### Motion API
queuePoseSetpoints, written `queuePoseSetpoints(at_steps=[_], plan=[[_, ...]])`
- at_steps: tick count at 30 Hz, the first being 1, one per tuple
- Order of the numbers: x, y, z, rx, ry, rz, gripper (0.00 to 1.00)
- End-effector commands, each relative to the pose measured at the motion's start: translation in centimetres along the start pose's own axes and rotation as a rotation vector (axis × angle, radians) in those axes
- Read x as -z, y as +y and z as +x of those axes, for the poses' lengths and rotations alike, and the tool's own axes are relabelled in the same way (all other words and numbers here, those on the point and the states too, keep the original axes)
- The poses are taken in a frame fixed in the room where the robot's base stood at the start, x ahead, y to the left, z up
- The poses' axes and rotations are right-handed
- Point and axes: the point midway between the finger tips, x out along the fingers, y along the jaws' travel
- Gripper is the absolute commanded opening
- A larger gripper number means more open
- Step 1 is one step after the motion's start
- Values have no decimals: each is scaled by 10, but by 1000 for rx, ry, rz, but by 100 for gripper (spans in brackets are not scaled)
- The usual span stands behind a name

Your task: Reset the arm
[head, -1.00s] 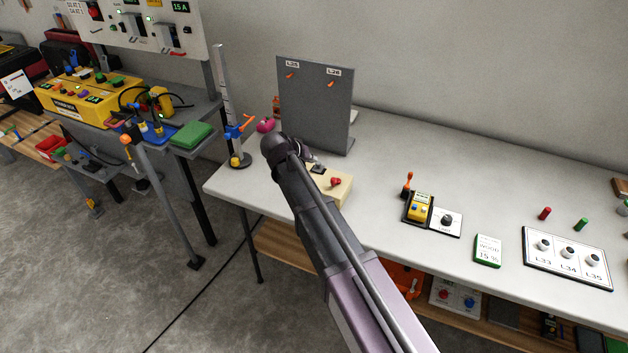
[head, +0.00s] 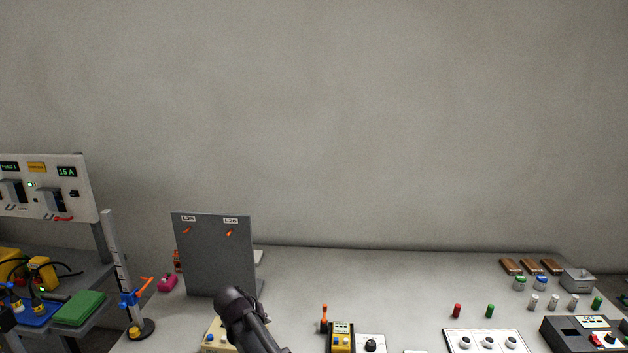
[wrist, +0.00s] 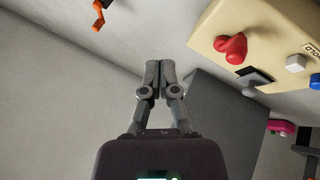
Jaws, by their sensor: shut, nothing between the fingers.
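My gripper shows in the wrist view (wrist: 151,85) with its two grey fingers together and nothing between them. In the head view only my dark arm shows, at the bottom, in front of a cream box (head: 214,338); the fingers are hidden there. In the wrist view the cream box (wrist: 262,28), with a red knob and blue and white buttons, lies to the upper right of the fingers, apart from them.
A grey upright panel (head: 212,258) with two orange hooks stands behind my arm. A scale post (head: 119,270) stands at left. The yellow tester (head: 341,340) and a white socket plate (head: 487,341) sit at right. The table's middle (head: 390,285) is clear.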

Motion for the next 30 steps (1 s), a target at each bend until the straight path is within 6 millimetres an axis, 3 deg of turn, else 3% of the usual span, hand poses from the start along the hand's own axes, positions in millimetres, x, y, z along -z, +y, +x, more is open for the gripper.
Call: queuePoseSetpoints(at_steps=[1, 3, 15, 30], plan=[[-12, 20, 4, 8, -30, 13, 0], [-25, 41, 11, 22, -70, 28, 0], [-107, 143, 34, 137, -268, 114, 0], [-213, 231, 26, 334, -439, 230, 0]])
